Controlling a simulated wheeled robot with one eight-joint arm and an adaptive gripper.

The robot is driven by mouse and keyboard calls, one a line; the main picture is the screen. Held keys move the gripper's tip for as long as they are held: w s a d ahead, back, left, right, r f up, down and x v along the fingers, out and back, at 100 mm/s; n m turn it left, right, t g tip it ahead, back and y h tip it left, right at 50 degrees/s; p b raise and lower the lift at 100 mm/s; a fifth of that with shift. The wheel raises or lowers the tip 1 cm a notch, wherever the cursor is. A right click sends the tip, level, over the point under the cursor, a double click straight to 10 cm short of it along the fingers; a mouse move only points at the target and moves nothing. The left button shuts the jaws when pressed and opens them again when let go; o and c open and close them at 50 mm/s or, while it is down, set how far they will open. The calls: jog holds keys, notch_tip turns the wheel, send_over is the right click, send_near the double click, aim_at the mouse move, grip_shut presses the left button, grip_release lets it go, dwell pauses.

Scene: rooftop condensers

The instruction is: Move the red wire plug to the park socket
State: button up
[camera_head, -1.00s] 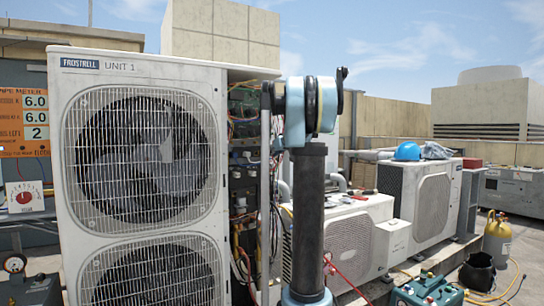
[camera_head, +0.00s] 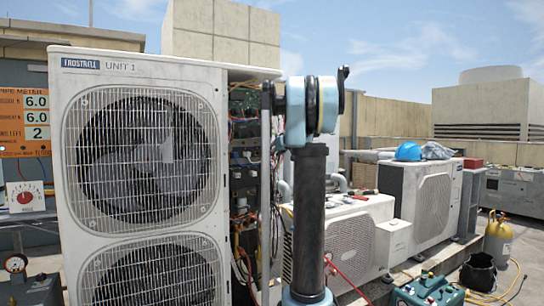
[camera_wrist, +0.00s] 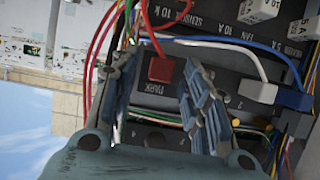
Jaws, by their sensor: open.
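The red wire plug (camera_wrist: 161,70) sits upright in the wrist view, with its red wire (camera_wrist: 145,18) running up from it. It is at the dark panel directly above the upside-down label PARK (camera_wrist: 153,89), and appears seated in the park socket, whose opening is hidden under it. My gripper (camera_wrist: 157,66) is open, with one ribbed blue-grey finger to the left of the plug and one to the right. There are visible gaps between the fingers and the plug. In the head view my gripper is not visible.
A white plug (camera_wrist: 258,92) and a blue plug (camera_wrist: 292,99) sit right of my right finger. Loose red, green and white wires cross close around the fingers. In the head view, the condenser (camera_head: 145,150) stands left of the open wiring bay (camera_head: 243,150).

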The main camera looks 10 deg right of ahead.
jog(key=v, duration=1.1)
jog(key=s+a+f+g, duration=0.3)
jog(key=s+a+f, duration=0.4)
jog(key=s+f, duration=0.4)
jog(key=s+a+f+g, duration=0.3)
jog(key=s+a+f, duration=0.4)
jog(key=s+f, duration=0.45)
jog(key=s+d+f+m+g+h, duration=0.1)
jog(key=s+f+g+h, duration=0.1)
jog(key=s+f, duration=0.8)
jog(key=s+d+f+m+g+h, duration=0.1)
jog(key=s+f+m+g+h, duration=0.1)
jog(key=s+f, duration=0.9)
jog(key=s, duration=0.5)
jog(key=shift+d+f+g, duration=0.25)
jog(key=shift+d+g, duration=0.05)
